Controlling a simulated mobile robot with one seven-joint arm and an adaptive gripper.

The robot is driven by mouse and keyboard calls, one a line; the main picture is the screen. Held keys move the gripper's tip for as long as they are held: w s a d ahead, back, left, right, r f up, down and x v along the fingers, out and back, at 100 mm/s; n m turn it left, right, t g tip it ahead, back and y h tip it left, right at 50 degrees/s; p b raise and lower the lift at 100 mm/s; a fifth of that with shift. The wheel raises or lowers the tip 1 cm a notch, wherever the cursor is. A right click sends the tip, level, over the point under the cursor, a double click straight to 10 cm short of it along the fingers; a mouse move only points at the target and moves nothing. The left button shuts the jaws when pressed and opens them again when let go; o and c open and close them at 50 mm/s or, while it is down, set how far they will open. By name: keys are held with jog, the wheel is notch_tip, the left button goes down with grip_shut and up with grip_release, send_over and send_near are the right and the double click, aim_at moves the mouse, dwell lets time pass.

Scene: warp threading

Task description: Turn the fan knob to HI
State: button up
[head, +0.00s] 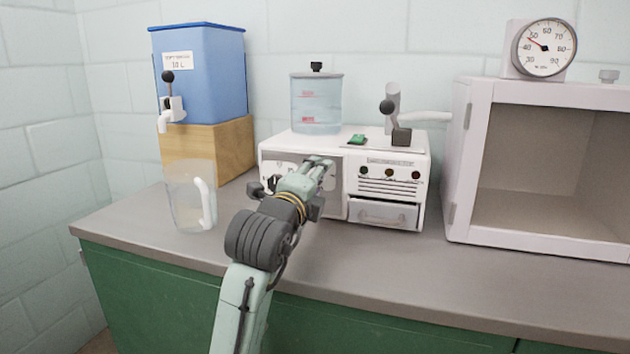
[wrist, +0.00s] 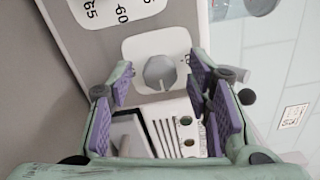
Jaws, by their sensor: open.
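A grey, many-sided knob (wrist: 160,72) sits on a white plate on the front of the white machine (head: 385,157) and seems to be the fan knob. A small dark mark shows at the plate's right edge in the wrist view, but I cannot read it. In the head view the knob is hidden behind my gripper (head: 324,164). In the wrist view my gripper (wrist: 161,80) is open, with one finger on each side of the knob. I cannot tell whether the fingers touch it.
A second plate marked 60 and 65 (wrist: 112,10) lies close by on the panel. A lever (head: 390,110), a green switch (head: 357,140) and a water tank (head: 316,100) are on the machine's top. A clear jug (head: 185,205) stands left of my arm. A white cabinet (head: 458,150) stands right.

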jog(key=v, duration=1.2)
